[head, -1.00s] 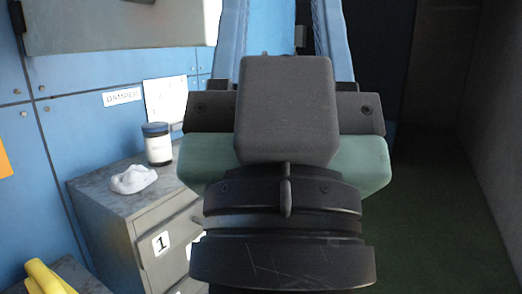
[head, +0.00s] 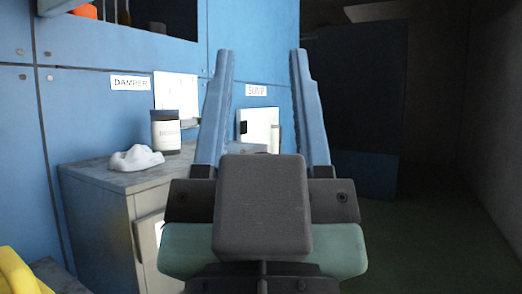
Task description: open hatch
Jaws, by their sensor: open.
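My gripper (head: 263,55) is in the middle of the head view, its two blue fingers pointing up and spread apart with nothing between them. Between and behind the fingers, a pale panel (head: 262,124) with a small dark part at its left edge is on the blue wall under a SUMP label (head: 256,90). At the upper left, a wall opening (head: 150,34) shows an orange object (head: 84,12) and dark upright items inside. A grey piece (head: 55,6) shows at its top left corner. I cannot tell which of these is the task's hatch.
A white sheet (head: 177,97) hangs beside the DAMPER label (head: 130,83). A yellow object (head: 18,275) is at lower left. The green floor (head: 420,240) at right looks clear.

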